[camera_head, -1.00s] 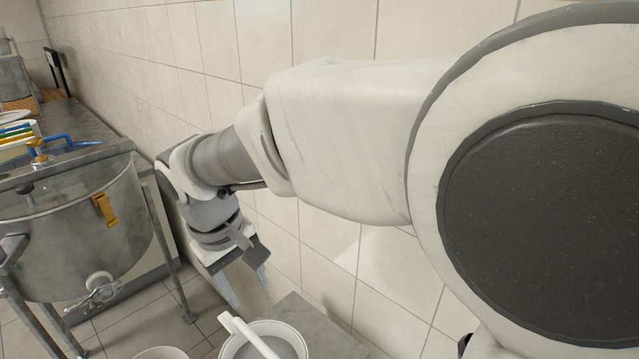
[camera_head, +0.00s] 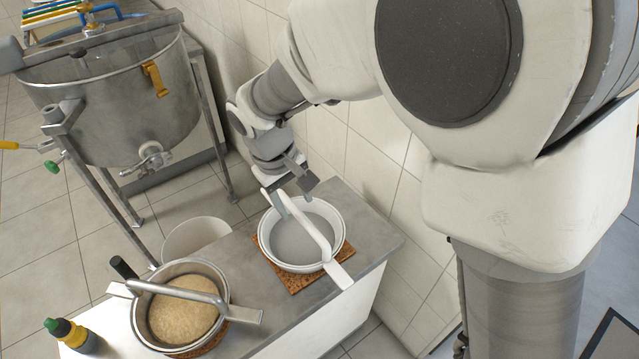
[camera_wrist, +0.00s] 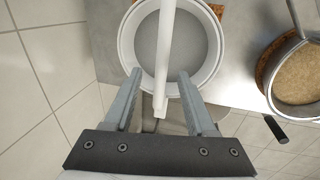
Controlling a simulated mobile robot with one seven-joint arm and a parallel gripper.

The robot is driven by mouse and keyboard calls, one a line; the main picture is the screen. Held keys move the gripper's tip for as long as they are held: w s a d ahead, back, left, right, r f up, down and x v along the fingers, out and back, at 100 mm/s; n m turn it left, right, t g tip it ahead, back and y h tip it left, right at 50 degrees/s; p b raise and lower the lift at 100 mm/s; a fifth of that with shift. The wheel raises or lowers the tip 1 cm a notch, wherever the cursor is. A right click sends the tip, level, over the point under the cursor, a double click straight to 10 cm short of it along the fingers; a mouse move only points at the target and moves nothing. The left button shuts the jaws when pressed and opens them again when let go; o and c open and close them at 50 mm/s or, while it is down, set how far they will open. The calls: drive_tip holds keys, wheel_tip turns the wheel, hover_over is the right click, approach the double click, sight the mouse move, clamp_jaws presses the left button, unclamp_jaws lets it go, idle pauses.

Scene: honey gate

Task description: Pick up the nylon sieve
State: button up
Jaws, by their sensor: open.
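The nylon sieve (camera_head: 267,236) is a white round rim with a grey mesh, with a white bar across it that sticks out past the rim at both ends. It sits on a cork mat (camera_head: 297,286) on the grey worktop. In the wrist view the sieve (camera_wrist: 215,62) is straight ahead. My gripper (camera_wrist: 159,75) is open and empty, with its fingers on either side of one end of the white bar, apart from it. In the head view my gripper (camera_head: 291,189) is at the far side of the sieve.
A bottle (camera_head: 72,336) is at the left end. A white bucket (camera_head: 195,236) and steel tank (camera_head: 120,100) stand beyond. A tiled wall is close right.

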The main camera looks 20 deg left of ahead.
sight(298, 213)
drive_tip(key=shift+w+d+f+b, duration=0.15)
drive_tip(key=shift+f+b, duration=0.3)
drive_tip(key=shift+f, duration=0.8)
drive_tip(key=shift+w+d+f+b, duration=0.15)
drive_tip(key=shift+f+b, duration=0.3)
drive_tip(key=shift+f, duration=0.8)
drive_tip(key=shift+s+f, duration=0.1)
drive_tip(key=shift+f, duration=0.15)
clamp_jaws()
